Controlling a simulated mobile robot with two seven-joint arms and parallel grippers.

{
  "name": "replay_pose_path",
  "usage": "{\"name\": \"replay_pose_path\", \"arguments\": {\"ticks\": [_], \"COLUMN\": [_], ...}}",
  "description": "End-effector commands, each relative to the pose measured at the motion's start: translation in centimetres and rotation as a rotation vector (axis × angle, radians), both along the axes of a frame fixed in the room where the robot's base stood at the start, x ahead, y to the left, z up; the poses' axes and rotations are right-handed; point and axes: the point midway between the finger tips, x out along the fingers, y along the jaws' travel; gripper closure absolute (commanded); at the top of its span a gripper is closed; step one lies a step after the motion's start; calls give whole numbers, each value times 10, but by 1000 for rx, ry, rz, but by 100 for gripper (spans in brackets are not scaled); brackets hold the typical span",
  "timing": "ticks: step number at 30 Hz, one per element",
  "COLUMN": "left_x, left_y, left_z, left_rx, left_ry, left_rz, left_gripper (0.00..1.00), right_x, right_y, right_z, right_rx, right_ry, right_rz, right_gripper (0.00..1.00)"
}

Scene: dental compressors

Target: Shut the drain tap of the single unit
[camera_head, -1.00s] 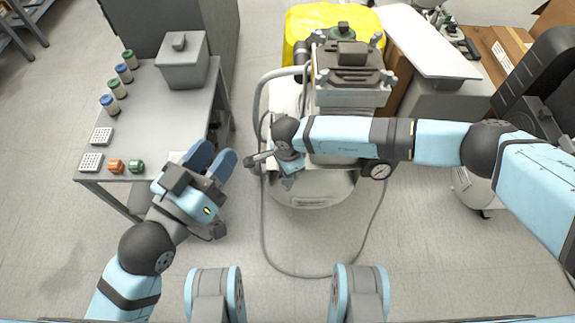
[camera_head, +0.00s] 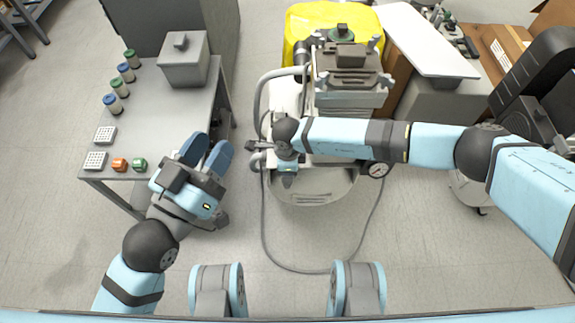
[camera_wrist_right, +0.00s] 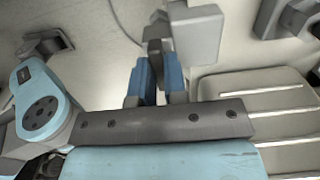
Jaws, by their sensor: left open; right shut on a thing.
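My left gripper (camera_head: 207,150) is open and empty beside the table's right edge, left of the compressor.
A grey table (camera_head: 165,120) at left carries a lidded box (camera_head: 184,62), several jars, and small orange and green pieces. A hose (camera_head: 268,240) loops on the floor before the compressor. Front floor is mostly clear.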

Motion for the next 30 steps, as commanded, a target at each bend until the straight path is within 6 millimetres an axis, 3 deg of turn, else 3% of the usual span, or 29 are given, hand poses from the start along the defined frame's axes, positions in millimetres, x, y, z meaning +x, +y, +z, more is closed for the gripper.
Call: {"name": "replay_pose_path", "arguments": {"ticks": [9, 10, 12, 13, 23, 29, 30], "left_x": [0, 0, 0, 0, 0, 1, 1], "left_y": [0, 0, 0, 0, 0, 3, 6], "left_z": [0, 0, 0, 0, 2, 11, 0], "left_rx": [0, 0, 1, 1, 1, 12, 29], "left_ry": [2, 2, 3, 3, 3, 0, 36], "left_rz": [0, 0, 0, 0, 0, 13, 25], "left_gripper": [57, 57, 57, 57, 57, 57, 57], "right_x": [0, 0, 0, 0, 0, 1, 1], "right_y": [0, 0, 0, 0, 0, 0, 0], "right_z": [0, 0, 0, 0, 5, 39, 49], "right_rx": [0, 0, 0, 0, 0, 2, 1], "right_ry": [-1, -1, -1, -1, -1, -2, -3], "right_rz": [-1, -1, -1, -1, 0, 2, 2], "right_gripper": [100, 80, 64, 62, 62, 62, 62]}}
